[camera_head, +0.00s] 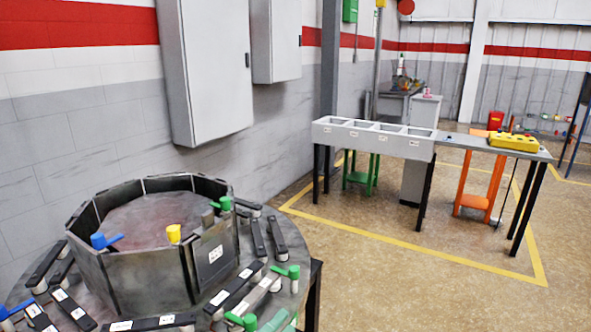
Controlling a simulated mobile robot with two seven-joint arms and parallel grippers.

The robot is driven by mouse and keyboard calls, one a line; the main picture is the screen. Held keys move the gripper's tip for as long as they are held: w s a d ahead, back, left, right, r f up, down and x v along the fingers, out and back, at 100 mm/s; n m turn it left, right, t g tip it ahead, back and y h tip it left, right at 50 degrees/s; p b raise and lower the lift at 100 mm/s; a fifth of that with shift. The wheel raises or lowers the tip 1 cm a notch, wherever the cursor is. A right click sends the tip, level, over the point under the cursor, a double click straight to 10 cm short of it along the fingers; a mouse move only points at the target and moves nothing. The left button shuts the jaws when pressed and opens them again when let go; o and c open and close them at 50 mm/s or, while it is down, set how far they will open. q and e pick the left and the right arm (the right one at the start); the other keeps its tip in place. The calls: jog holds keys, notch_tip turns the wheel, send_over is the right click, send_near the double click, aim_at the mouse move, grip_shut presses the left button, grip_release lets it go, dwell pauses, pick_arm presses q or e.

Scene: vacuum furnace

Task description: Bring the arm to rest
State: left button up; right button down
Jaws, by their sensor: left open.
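I cannot make out either of my arms or grippers in the head view. A round dark metal furnace table (125,305) fills the lower left. On it stands an open ring of upright metal panels (150,272) around a reddish-grey floor (145,220). Black clamp bars with white labels lie around the ring, such as one black bar (232,290). A blue handle (104,241), a yellow knob (174,233) and a green handle (224,204) show at the ring. More green handles (287,271) sit near the table's right edge.
A grey bench with open bins (372,140) stands right of centre. It adjoins a table bearing a yellow control box (513,142). An orange stool (473,192) and a green stool (362,181) stand beneath. Grey cabinets (206,70) hang on the left wall. The foreground floor (430,295) is clear.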

pick_arm(q)
jog(key=s+a+f+n+y, duration=0.2)
jog(key=a+f+n+y, duration=0.45)
jog(key=f+n, duration=0.4)
jog(key=s+a+f+n+g+y, duration=0.3)
jog(key=s+f+n, duration=0.4)
jog(key=s+f, duration=0.1)
jog(key=s+a+f+n+g+y, duration=0.3)
jog(key=s+a+f+n, duration=0.1)
jog(key=s+f+n, duration=0.4)
jog(key=shift+s+a+f, duration=0.25)
jog(key=shift+s+f, duration=0.25)
jog(key=shift+s, duration=0.05)
